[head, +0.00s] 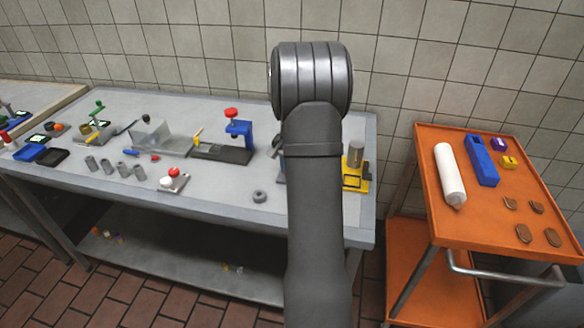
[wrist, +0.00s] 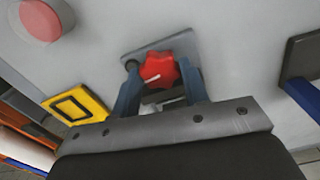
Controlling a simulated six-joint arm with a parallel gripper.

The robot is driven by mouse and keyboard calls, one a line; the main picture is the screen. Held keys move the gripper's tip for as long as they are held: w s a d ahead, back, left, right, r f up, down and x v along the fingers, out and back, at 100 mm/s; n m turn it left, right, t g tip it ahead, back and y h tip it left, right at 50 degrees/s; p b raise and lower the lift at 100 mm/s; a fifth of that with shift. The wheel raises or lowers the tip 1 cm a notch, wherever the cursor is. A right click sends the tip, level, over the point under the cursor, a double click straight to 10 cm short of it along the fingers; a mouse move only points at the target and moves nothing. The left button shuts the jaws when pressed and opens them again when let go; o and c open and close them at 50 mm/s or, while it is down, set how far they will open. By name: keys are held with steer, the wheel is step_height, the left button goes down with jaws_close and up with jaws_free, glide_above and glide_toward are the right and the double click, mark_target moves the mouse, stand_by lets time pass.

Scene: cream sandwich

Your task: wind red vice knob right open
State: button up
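In the wrist view a red lobed knob (wrist: 159,69) sits over a small grey plate (wrist: 150,47). The two blue-grey fingers of my gripper (wrist: 160,72) stand on either side of this knob. I cannot tell whether they press on it or leave a small gap. In the head view my arm hides the gripper and the place where it works. A blue upright clamp (head: 239,130) with a red knob (head: 231,113) on top stands on the bench, left of my arm. I cannot tell whether it is the vice meant.
A yellow pad with a black square (wrist: 77,105) lies left of my gripper. A dark-and-blue object (wrist: 303,70) is to the right. A red round thing (wrist: 40,18) shows top left. An orange trolley (head: 480,220) stands right of the grey bench (head: 225,190).

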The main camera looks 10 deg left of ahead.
steer(key=shift+n, duration=0.3)
steer(key=n, duration=0.3)
steer(key=shift+n, duration=1.9)
steer(key=o, duration=1)
